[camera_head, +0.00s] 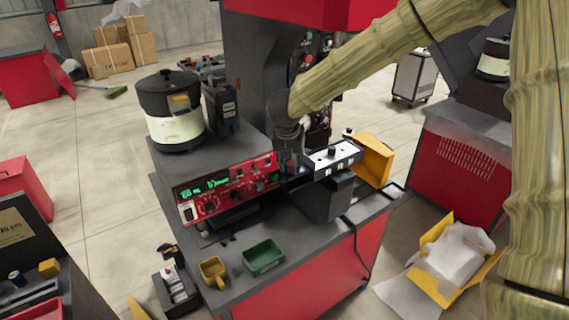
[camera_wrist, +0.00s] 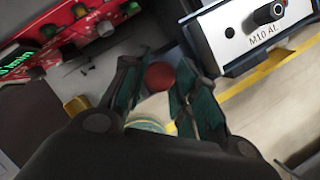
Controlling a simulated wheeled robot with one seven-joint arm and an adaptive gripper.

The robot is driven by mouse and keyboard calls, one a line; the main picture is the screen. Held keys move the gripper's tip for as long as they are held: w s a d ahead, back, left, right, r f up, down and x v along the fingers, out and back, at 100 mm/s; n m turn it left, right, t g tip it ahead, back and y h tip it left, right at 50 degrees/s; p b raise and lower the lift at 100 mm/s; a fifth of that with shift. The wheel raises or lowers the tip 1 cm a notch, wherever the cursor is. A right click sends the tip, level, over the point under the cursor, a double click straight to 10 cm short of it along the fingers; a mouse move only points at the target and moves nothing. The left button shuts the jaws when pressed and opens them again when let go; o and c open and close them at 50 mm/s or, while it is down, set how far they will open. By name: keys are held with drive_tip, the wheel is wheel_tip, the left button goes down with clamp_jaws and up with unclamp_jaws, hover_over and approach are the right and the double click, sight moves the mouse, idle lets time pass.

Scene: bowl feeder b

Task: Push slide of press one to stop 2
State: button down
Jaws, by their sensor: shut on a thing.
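My gripper (camera_head: 288,150) is at the press, just left of a white-topped block with a black knob (camera_head: 332,154). In the wrist view, my gripper's teal-padded fingers (camera_wrist: 162,64) are shut on a red round knob (camera_wrist: 160,77). Which part is the slide, and any stop marks, I cannot tell. In the head view, the fingertips and the red knob are hidden or too small to make out.
A red control panel with a green display (camera_head: 225,188) is left of my gripper. A black and cream bowl feeder (camera_head: 171,112) stands behind it. A yellow chute (camera_head: 374,158) is on the right. Green (camera_head: 263,256) and yellow (camera_head: 213,271) bins sit at the bench front.

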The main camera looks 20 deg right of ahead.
idle(0.3)
drive_tip(key=c, duration=1.1)
unclamp_jaws()
drive_tip(key=v, duration=1.2)
drive_tip(key=shift+s, duration=0.1)
